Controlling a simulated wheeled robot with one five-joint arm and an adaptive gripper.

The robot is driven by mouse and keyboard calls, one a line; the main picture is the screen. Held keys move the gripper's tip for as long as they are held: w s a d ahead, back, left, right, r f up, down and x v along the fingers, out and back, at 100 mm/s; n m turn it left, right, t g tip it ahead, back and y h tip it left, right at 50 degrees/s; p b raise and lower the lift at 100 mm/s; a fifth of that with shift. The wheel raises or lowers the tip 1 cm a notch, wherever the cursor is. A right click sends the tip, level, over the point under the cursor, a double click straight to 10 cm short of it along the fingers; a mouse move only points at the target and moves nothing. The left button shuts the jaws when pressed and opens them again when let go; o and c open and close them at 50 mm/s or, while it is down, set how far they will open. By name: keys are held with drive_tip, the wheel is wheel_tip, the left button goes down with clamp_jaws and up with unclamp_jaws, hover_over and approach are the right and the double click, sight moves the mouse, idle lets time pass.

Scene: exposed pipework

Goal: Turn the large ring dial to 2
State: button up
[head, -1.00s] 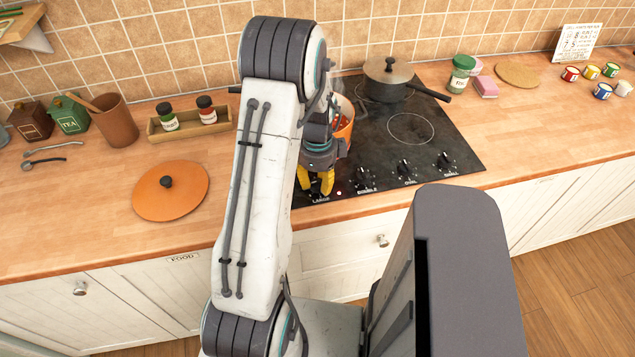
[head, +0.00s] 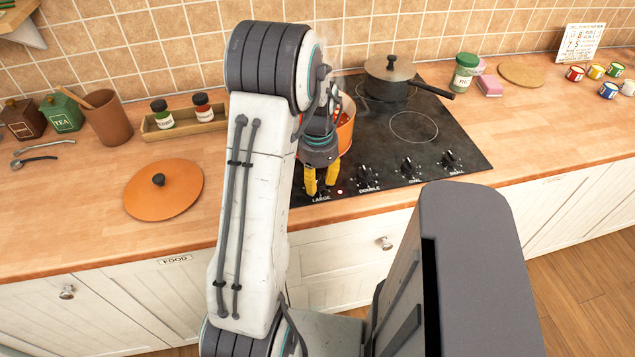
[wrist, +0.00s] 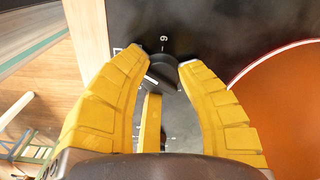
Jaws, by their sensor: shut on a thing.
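The large ring dial (wrist: 165,72) is a dark knob on the black cooktop's front left, by the LARGE label; it is mostly hidden by my gripper in the head view. In the wrist view it sits between the yellow fingertips, with a pale pointer line on it and a 6 printed beyond it. My gripper (head: 322,187) points down over this dial. In the wrist view my gripper (wrist: 162,57) has a finger on either side of the dial and is shut on it. Other scale marks are too small or hidden to read.
An orange pot (head: 346,128) stands close behind my gripper. A grey lidded pan (head: 390,75) sits at the back of the cooktop (head: 440,135). Other knobs (head: 407,165) lie to the right. An orange lid (head: 165,195) lies on the counter at left.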

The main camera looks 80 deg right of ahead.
drive_tip(key=n+b, duration=0.1)
drive_tip(key=n, duration=0.4)
drive_tip(key=shift+f+n, duration=0.15)
drive_tip(key=shift+n, duration=0.15)
drive_tip(key=n+b, duration=0.1)
drive_tip(key=n, duration=0.5)
drive_tip(key=shift+b, duration=0.4)
drive_tip(key=n, duration=0.6)
drive_tip(key=shift+a+n+b, duration=0.1)
drive_tip(key=shift+n+b, duration=0.2)
drive_tip(key=shift+b, duration=0.1)
drive_tip(key=n, duration=0.5)
drive_tip(key=shift+n, duration=0.3)
drive_tip(key=o, duration=1.2)
